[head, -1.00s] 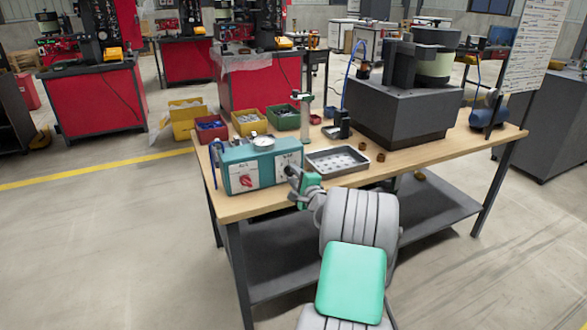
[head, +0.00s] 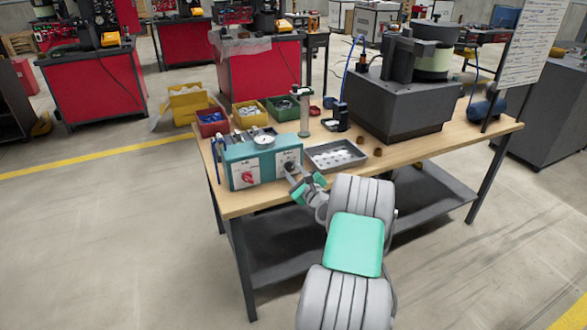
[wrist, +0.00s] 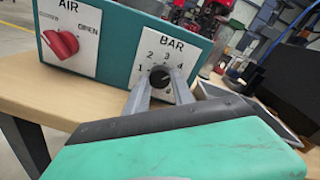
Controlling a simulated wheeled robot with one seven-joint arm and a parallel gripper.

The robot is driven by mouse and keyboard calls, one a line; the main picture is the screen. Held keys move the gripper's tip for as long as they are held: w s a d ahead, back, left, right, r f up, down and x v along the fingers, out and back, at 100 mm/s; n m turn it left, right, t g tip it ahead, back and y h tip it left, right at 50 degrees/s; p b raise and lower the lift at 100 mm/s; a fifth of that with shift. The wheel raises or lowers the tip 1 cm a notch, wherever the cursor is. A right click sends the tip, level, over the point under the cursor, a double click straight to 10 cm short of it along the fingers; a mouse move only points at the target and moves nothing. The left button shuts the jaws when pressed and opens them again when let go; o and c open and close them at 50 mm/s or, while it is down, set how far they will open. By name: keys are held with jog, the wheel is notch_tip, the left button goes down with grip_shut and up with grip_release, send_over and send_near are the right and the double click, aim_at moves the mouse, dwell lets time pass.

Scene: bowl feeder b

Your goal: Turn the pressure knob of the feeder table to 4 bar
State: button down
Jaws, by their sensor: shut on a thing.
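The teal control box (head: 265,165) stands at the left front of the feeder table (head: 240,206). Its right panel reads BAR in the wrist view, with numbers around the black pressure knob (wrist: 159,77). My gripper (wrist: 160,82) is shut on this knob, one finger on each side. Where the knob's mark points is too small to tell. The left panel is marked AIR and has a red knob (wrist: 62,44), which also shows in the head view (head: 248,177). A round gauge (head: 264,141) sits on top of the box; its reading is too small to see.
A grey tray (head: 334,165) of parts lies right of the box. Red, yellow and green bins (head: 249,121) stand behind it. The dark feeder block with its bowl (head: 398,112) fills the table's back right. Small brown pieces (head: 361,148) lie near the tray.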

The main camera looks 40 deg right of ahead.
jog(key=shift+m, duration=0.3)
jog(key=c, duration=1.1)
grip_release()
jog(key=shift+s, duration=0.1)
jog(key=v, duration=0.7)
jog(key=shift+s, duration=0.3)
